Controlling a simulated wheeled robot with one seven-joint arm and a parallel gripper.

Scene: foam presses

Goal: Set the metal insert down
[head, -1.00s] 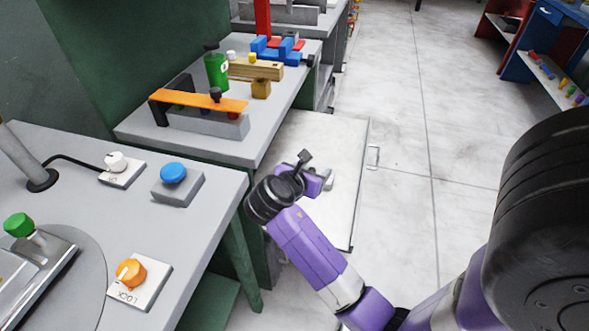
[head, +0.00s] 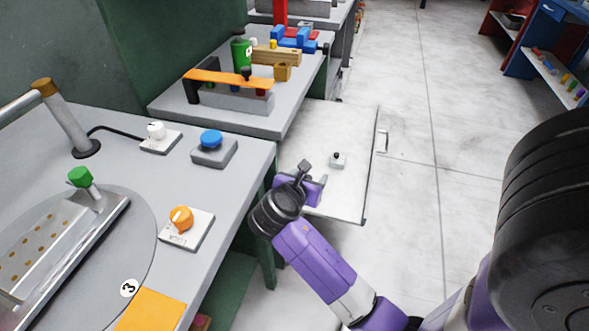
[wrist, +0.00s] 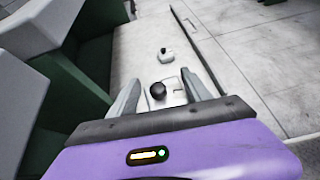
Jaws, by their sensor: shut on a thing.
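In the wrist view, a pale metal insert (wrist: 175,98) with a round black knob sits between the two grey fingers of my gripper (wrist: 160,92). My gripper is shut on it. In the head view, my gripper (head: 310,180) is over the near left part of a low pale surface (head: 358,125). The held insert cannot be made out there. A second small pale block with a black knob (head: 337,160) stands on that surface, beyond my gripper and apart from it. It also shows in the wrist view (wrist: 166,55).
A grey bench with a turntable (head: 145,225), an orange LOCK knob (head: 180,218) and a blue button (head: 211,138) is at left. Another bench (head: 170,107) behind holds an orange bar and a green bottle-like part. The floor (head: 420,90) at right is clear.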

